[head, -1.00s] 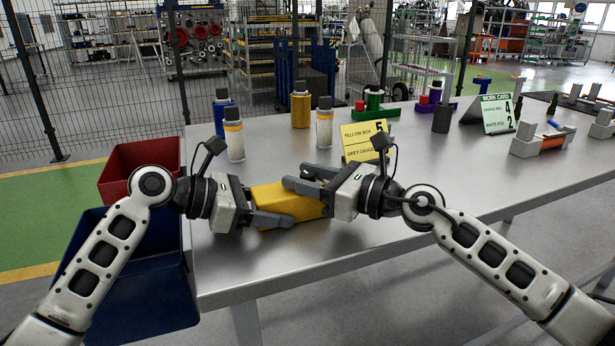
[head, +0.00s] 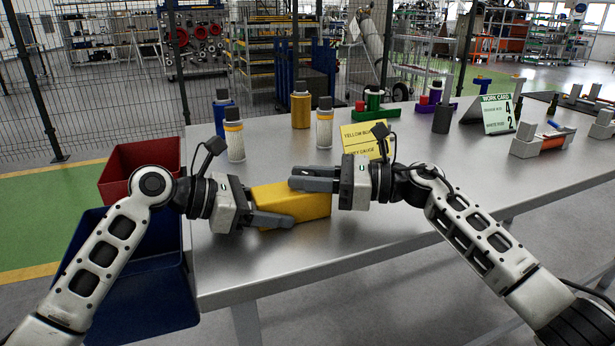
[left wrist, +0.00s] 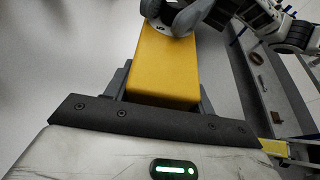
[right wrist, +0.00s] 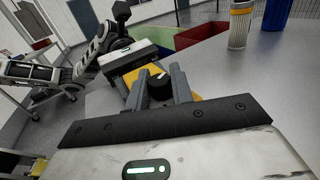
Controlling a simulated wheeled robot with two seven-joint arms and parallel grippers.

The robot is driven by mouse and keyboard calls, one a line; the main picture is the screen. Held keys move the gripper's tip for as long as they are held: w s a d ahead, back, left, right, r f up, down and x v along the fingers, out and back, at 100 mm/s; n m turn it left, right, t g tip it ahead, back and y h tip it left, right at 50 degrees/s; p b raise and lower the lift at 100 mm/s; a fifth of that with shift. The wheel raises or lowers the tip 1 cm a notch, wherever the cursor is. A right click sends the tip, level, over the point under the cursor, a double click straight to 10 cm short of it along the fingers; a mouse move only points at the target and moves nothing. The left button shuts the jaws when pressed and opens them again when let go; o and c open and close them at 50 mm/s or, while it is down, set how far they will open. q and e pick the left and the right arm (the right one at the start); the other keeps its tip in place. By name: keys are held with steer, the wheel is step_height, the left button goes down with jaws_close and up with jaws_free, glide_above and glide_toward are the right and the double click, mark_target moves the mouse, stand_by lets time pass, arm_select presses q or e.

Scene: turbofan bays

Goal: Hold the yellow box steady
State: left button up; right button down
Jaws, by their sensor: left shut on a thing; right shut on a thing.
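The yellow box (head: 305,202) lies on the near left part of the metal bench. My left gripper (head: 272,212) is shut around its left end, one finger along its near side. In the left wrist view the yellow box (left wrist: 165,70) sits between both fingers. My right gripper (head: 299,181) is above the box's far right part, its fingers pointing left. In the right wrist view a dark round part (right wrist: 158,88) is between its fingertips, over the box. A grey round thing (left wrist: 172,18) also shows at the box's far end in the left wrist view. Whether the part touches the box is unclear.
Several bottles (head: 234,140) stand behind the box. A yellow card (head: 360,138) stands behind my right gripper, partly hidden. A red bin (head: 140,165) and a blue bin (head: 150,285) are left of the bench. The bench front right of the box is clear.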

mark_target(309, 174)
steer(key=shift+w+f+n+g, duration=0.1)
steer(key=shift+n+g, duration=0.95)
steer(key=shift+g, duration=0.6)
steer(key=shift+w+f+n+g, duration=0.1)
steer(key=shift+n+g, duration=0.95)
steer(key=shift+g, duration=0.6)
steer(key=shift+s+n+g, duration=0.15)
steer(key=shift+n+g, duration=0.25)
steer(key=shift+g, duration=0.2)
steer(key=c, duration=1.3)
jaws_free()
steer(key=shift+d, duration=0.1)
steer(key=shift+o, duration=0.2)
steer(key=shift+r, duration=0.1)
step_height(309, 174, up, 10)
